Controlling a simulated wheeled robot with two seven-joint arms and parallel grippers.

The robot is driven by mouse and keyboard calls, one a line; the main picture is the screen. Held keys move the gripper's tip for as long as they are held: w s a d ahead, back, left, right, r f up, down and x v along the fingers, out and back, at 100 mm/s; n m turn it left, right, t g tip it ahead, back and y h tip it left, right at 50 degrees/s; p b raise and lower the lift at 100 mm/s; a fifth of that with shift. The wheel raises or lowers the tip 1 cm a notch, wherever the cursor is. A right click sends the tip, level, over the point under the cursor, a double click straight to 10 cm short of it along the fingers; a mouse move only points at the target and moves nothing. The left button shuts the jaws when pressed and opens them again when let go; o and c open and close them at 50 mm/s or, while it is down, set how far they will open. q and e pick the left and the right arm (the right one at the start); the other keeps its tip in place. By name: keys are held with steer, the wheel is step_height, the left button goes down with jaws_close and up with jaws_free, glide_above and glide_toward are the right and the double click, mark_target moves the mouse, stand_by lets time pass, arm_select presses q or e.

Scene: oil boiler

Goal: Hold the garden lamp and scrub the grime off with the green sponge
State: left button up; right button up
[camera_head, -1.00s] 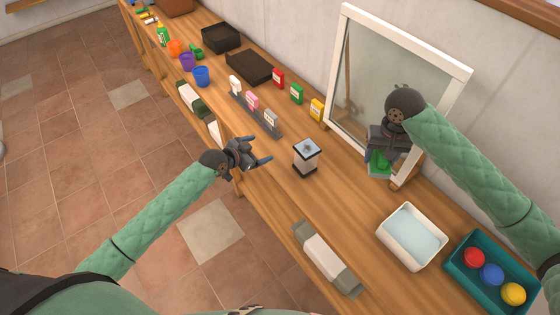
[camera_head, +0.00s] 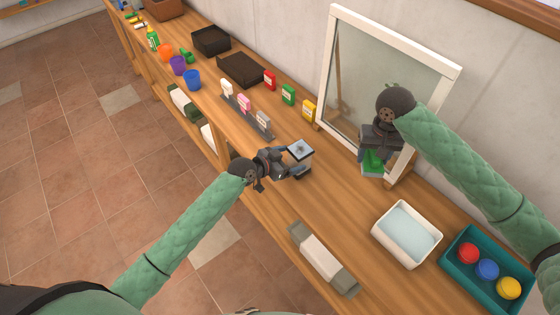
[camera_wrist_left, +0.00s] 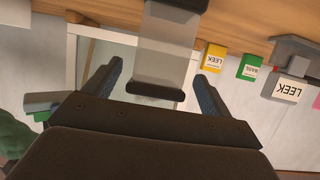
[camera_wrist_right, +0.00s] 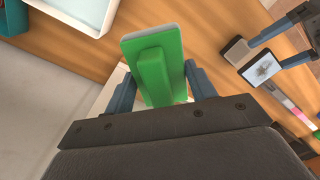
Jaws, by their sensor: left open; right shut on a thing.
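The garden lamp (camera_head: 300,149) stands on the wooden bench, with a pale square top and dark edges. A dark smudge shows on its top in the right wrist view (camera_wrist_right: 262,68). My left gripper (camera_head: 299,162) is open around the lamp. In the left wrist view the lamp's translucent body (camera_wrist_left: 165,45) stands between the two spread fingers, with gaps on both sides. My right gripper (camera_wrist_right: 160,88) is shut on the green sponge (camera_wrist_right: 156,65), holding it in front of the framed pane, right of the lamp. The sponge also shows in the head view (camera_head: 373,163).
A white basin of water (camera_head: 407,234) and a teal tray (camera_head: 488,270) with coloured balls are at the right. A rolled cloth (camera_head: 323,258) lies at the front edge. A label rack (camera_head: 246,115) and seed packets stand beyond the lamp. The white-framed pane (camera_head: 388,60) leans behind.

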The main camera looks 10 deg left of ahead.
arm_select(q)
steer(key=shift+x, duration=2.5)
steer(key=c, duration=1.3)
